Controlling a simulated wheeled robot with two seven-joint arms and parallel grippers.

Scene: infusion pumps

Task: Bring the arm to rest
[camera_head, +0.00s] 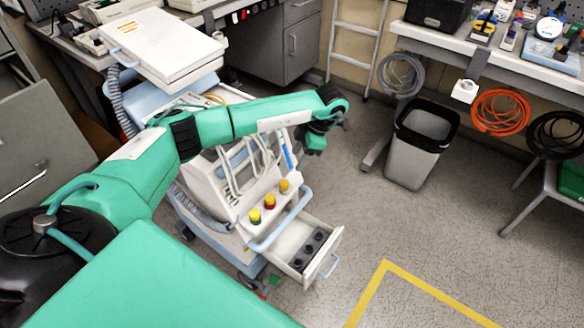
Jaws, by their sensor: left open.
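My left arm, green with black joints, reaches in from the left across the picture. My left gripper (326,136) is at its far end, small and dark, and it looks empty. It is above the floor, just right of the white medical cart (225,185). The fingers are too small to make out well. My right gripper is not in view.
Cable coils hang there. The floor (450,240) at right is clear, with yellow tape.

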